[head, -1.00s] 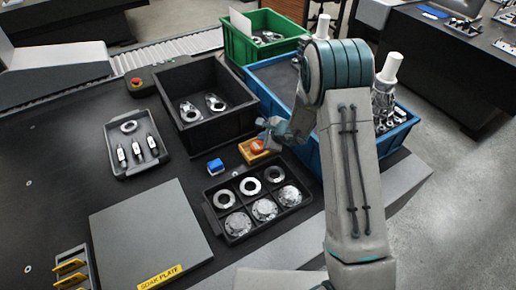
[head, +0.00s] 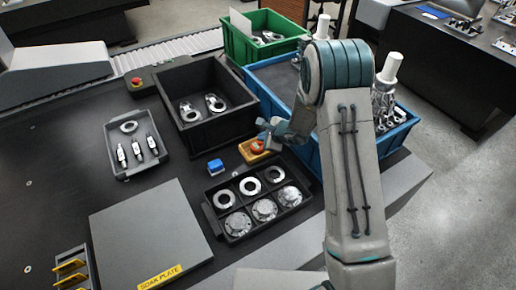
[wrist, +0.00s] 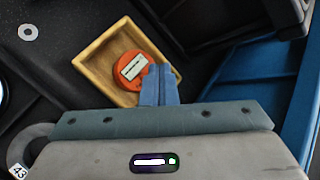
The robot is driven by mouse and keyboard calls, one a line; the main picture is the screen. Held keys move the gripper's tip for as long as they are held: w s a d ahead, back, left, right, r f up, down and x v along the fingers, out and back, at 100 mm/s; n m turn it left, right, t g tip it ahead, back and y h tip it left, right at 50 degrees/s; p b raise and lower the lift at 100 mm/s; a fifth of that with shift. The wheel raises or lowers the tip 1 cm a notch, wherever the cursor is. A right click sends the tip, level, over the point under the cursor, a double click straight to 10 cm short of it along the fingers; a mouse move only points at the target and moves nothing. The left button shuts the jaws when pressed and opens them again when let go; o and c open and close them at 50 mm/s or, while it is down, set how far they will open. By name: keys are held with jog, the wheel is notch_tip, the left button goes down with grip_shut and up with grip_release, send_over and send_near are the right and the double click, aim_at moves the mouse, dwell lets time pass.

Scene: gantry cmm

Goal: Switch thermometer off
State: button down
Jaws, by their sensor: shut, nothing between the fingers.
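The thermometer is a round orange device (wrist: 130,62) with a pale rectangular display, whose reading is too small to make out. It lies inside a small yellow tray (wrist: 93,65). In the head view, the orange thermometer (head: 257,147) and its yellow tray (head: 246,157) are partly covered by my gripper. My gripper (wrist: 158,72) is shut and empty, with its blue fingertips at the lower right edge of the thermometer in the wrist view. I cannot tell whether they touch it. In the head view, my gripper (head: 267,136) is just above the tray.
A blue block (head: 215,166) is left of the yellow tray. A dark compartment tray (head: 212,218) with rings and flanges lies in front. A black bin (head: 190,120) and a blue bin (head: 310,160) stand close behind and right. The soak plate (head: 150,230) is at front left.

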jog(key=shift+f+b, duration=0.3)
jog(key=shift+b, duration=0.25)
jog(key=shift+f+b, duration=0.25)
jog(key=shift+b, duration=0.2)
jog(key=shift+f+b, duration=0.15)
jog(key=shift+b, duration=0.2)
dwell(0.6)
jog(key=shift+r, duration=0.7)
jog(key=shift+r, duration=0.1)
jog(key=shift+r+p, duration=1.85)
jog(key=shift+r, duration=1)
